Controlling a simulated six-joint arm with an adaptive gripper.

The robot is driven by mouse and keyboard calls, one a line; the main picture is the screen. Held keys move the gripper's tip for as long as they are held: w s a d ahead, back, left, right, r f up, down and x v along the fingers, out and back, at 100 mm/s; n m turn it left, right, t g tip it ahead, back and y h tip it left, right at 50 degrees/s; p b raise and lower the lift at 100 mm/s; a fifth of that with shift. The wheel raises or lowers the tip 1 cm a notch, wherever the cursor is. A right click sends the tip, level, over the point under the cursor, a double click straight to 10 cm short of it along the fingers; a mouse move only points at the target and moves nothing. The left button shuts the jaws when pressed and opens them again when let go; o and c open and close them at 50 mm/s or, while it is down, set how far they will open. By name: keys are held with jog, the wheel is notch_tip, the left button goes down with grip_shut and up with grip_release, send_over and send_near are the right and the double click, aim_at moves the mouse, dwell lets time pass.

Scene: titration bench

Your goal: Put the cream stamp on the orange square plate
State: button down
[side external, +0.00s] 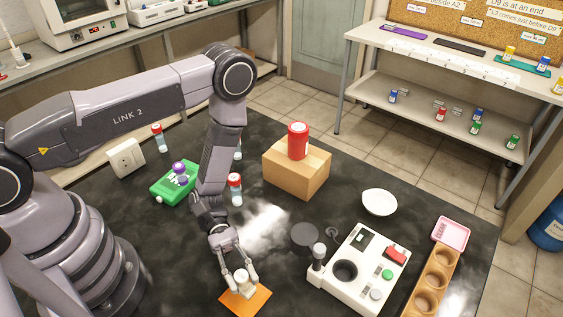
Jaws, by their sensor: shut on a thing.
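The orange square plate (260,300) lies flat on the dark bench at the front centre. My gripper (241,284) points down over the plate's left part. It is shut on the cream stamp (242,277), a small pale piece between the fingertips. The fingers hide part of the stamp. I cannot tell whether the stamp's underside touches the plate or hangs just above it.
A white device (345,272) with knobs and buttons stands right of the plate. Behind are a cardboard box (290,178) with a red jar (298,140), a white dish (379,202), a green rack (165,190) and a capped bottle (235,190). A wooden holder (410,308) stands far right.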

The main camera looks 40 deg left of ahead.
aim_at(243, 285)
jog(key=shift+f, duration=1.45)
jog(key=c, duration=0.9)
grip_release()
jog(key=shift+f, duration=0.15)
jog(key=shift+o, duration=0.2)
